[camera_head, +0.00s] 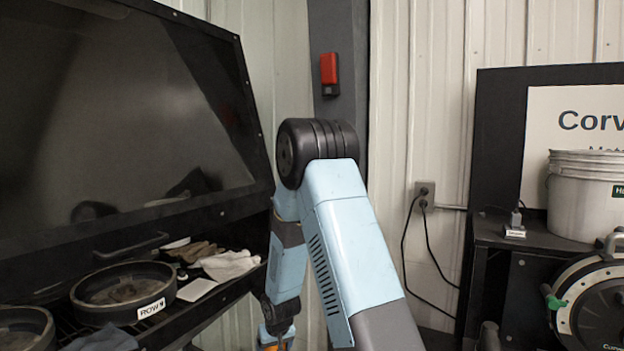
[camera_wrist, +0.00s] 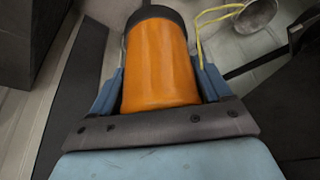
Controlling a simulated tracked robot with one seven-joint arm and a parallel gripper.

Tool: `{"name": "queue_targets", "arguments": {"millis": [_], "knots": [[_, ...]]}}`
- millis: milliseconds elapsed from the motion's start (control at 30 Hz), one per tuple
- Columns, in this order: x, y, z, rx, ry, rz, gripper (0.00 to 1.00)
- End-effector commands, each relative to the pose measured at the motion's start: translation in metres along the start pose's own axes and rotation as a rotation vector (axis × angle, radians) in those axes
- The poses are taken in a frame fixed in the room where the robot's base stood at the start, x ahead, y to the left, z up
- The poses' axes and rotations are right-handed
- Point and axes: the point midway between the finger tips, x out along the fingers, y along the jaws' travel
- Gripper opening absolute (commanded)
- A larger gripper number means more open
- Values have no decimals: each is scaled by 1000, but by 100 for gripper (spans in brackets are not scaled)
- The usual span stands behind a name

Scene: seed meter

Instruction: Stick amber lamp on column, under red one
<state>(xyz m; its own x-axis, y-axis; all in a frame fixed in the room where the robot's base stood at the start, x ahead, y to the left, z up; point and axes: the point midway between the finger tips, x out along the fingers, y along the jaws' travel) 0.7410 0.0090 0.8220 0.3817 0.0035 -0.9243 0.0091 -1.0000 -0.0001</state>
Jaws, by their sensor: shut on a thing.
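The amber lamp (camera_wrist: 158,62) is an orange cylinder with a black end, large in the wrist view. My gripper (camera_wrist: 160,85) is shut on it, with a blue finger on each side. In the head view only a bit of orange (camera_head: 272,346) shows at the bottom edge, below my wrist. The red lamp (camera_head: 328,69) is fixed on the dark grey column (camera_head: 347,100), high up behind my arm. The column just under the red lamp is bare down to my arm's black joint, which hides the part below.
A black cabinet with a dark glass panel (camera_head: 120,100) stands at left; its shelf holds round dishes (camera_head: 124,290), gloves and a white cloth (camera_head: 231,264). At right a black bench (camera_head: 540,240) bears a white bucket (camera_head: 588,195). A wall outlet (camera_head: 424,195) has hanging cables.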

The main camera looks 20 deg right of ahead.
Motion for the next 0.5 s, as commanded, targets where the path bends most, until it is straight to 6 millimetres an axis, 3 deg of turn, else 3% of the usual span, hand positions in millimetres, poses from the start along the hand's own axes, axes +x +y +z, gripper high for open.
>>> {"name": "queue_targets", "arguments": {"millis": [267,367,500], "knots": [[-2,9,-6,-8,-2,7,48],[-8,16,-22,-64,-10,20,48],[-24,32,-60,-211,-32,63,48]]}}
